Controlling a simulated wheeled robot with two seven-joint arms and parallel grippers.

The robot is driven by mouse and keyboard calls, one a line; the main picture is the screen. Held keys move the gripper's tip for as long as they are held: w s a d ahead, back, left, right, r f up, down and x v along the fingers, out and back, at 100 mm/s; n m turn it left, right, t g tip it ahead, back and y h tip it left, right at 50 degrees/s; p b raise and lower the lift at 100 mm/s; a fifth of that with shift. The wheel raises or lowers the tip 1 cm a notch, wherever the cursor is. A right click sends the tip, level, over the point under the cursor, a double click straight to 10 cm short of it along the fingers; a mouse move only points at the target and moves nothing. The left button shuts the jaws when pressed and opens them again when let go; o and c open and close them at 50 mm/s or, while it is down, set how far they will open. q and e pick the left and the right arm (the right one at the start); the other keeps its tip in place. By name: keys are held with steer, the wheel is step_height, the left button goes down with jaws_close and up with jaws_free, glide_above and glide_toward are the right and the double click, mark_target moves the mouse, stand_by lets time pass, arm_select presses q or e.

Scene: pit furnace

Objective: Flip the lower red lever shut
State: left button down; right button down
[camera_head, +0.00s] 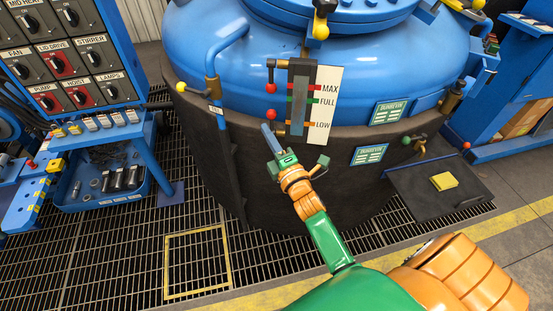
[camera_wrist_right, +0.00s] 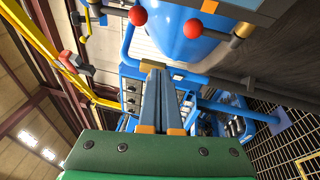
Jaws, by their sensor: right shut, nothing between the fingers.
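The lower red lever (camera_head: 270,114) has a red ball knob beside the foot of the level gauge on the blue furnace, in the head view. It also shows at the top of the right wrist view (camera_wrist_right: 192,28), its rod running to the right. An upper red lever (camera_head: 271,88) hangs from the gauge's top fitting, its knob just above the lower one. My right gripper (camera_head: 266,129) is shut and empty, its tips just below the lower knob in the head view. I cannot tell whether they touch it. In the wrist view its fingers (camera_wrist_right: 161,74) lie together.
The sight gauge with its MAX, FULL and LOW plate (camera_head: 325,100) stands right of the levers. A blue pipe handle (camera_head: 212,75) rises to the left. A switch panel (camera_head: 65,55) is at far left, and a dark shelf with a yellow pad (camera_head: 444,181) is at right.

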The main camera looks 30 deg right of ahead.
steer(key=s, duration=0.7)
steer(key=shift+d+r, duration=0.3)
steer(key=shift+d, duration=0.1)
